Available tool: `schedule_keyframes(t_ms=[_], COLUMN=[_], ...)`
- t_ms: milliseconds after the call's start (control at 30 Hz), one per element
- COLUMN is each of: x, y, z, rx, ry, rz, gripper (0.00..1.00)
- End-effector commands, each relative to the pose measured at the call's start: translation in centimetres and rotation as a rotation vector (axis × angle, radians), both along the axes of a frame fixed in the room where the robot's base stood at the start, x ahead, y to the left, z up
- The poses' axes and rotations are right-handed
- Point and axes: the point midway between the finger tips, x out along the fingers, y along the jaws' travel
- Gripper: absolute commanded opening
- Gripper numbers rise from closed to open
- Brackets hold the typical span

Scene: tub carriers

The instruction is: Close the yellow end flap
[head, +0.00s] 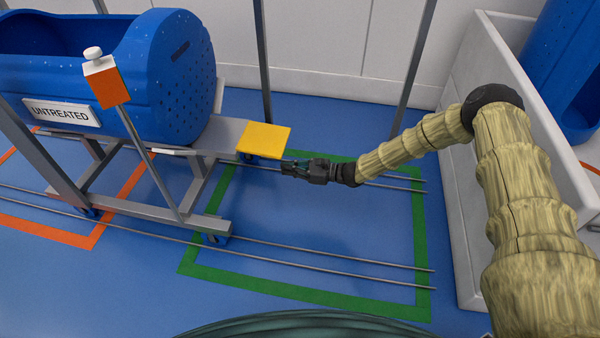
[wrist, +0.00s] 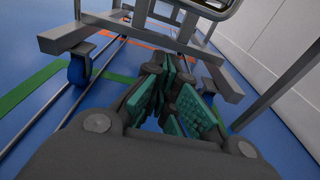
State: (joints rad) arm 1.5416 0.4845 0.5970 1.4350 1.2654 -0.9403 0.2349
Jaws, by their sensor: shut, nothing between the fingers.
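The yellow end flap (head: 263,140) sticks out roughly level from the right end of the carrier's grey deck (head: 222,134) in the head view. I cannot make out its yellow face in the wrist view. My gripper (head: 285,167) is beside the flap's lower right corner in the picture, pointing left toward the carrier. I cannot tell whether it touches the flap. In the wrist view my gripper's green-padded fingers (wrist: 170,95) are shut and empty, pointing at the carrier's end frame (wrist: 82,36).
A blue tub (head: 180,80) marked UNTREATED lies on the carrier. An orange-faced block with a white knob (head: 107,85) tops a post. Rails run through the green floor outline (head: 300,284), which is mostly clear. A white-walled bin (head: 468,200) stands at right.

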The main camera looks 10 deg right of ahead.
Motion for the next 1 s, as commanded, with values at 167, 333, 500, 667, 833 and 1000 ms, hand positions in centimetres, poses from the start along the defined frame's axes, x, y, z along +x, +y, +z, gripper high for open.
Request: schedule_keyframes(t_ms=[167,333,500,667,833,1000], x=[0.9,0.7,0.6,0.5,0.5,0.5], y=[3.0,2.2,1.9,1.7,1.6,1.6], z=[-0.6,1.3,2.6,3.3,3.6,3.6], rx=[0.0,0.0,0.0,0.0,-0.001,-0.001], ry=[0.0,-0.001,-0.001,0.0,0.0,0.0], rz=[0.002,0.0,0.0,0.0,0.0,0.0], gripper=[0.0,0.0,0.0,0.0,0.0,0.0])
